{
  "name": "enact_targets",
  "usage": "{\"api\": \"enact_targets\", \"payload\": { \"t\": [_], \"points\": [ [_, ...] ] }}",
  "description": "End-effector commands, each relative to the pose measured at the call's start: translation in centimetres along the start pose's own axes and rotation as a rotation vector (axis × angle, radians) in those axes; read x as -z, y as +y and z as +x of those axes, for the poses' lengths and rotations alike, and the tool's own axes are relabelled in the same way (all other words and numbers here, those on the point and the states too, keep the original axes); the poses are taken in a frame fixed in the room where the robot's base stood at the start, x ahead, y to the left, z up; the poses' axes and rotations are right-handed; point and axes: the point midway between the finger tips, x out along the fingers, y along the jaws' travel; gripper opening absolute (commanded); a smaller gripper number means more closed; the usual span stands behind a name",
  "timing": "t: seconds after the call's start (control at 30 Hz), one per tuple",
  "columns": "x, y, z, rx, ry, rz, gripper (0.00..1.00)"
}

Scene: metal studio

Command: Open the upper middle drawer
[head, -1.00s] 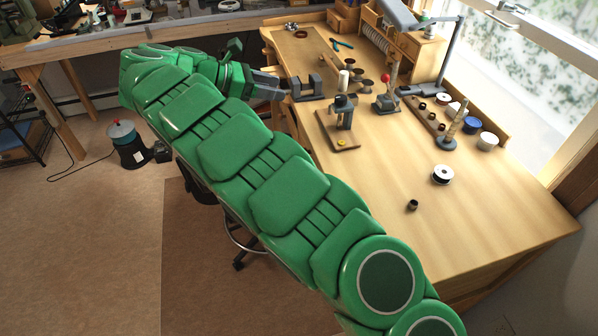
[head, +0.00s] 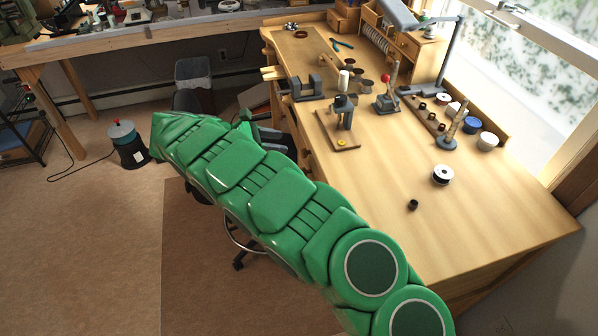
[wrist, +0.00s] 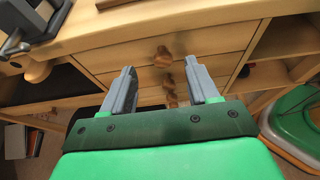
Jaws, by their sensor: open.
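In the wrist view, a stack of wooden drawers with round wooden knobs lies ahead of my gripper (wrist: 162,80), under the bench top. The upper middle drawer (wrist: 220,40) is the wide top front, and it looks shut. Its knob (wrist: 162,54) shows just beyond and between the fingertips, apart from them. Lower knobs (wrist: 168,81) also show between the fingers. My gripper is open and empty. In the head view, the gripper (head: 275,140) is partly hidden by my green arm, beside the bench's left edge; the drawer fronts are mostly hidden there.
A vise (head: 308,88) is mounted at the bench edge above, and it shows at the wrist view's upper left (wrist: 30,20). Open shelves (wrist: 285,45) flank the drawers on the right. A stool (head: 238,245) stands under my arm. A bin (head: 193,75) stands behind.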

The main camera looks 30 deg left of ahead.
Motion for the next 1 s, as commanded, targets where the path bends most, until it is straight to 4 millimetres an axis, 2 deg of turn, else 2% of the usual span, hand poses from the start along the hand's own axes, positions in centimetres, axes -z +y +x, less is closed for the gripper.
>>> {"api": "enact_targets", "payload": {
  "t": [0.2, 0.4, 0.53, 0.77, 1.0],
  "points": [
    [6.1, -0.1, 2.4, 0.000, 0.000, -0.006, 0.60],
    [10.0, -0.1, 4.1, 0.001, -0.001, -0.003, 0.60],
    [11.0, 0.0, 4.6, 0.000, -0.001, -0.001, 0.60],
    [11.1, 0.1, 5.5, -0.001, 0.000, 0.000, 0.60],
    [11.0, -0.1, 8.4, 0.001, -0.003, -0.002, 0.60]
  ]
}}
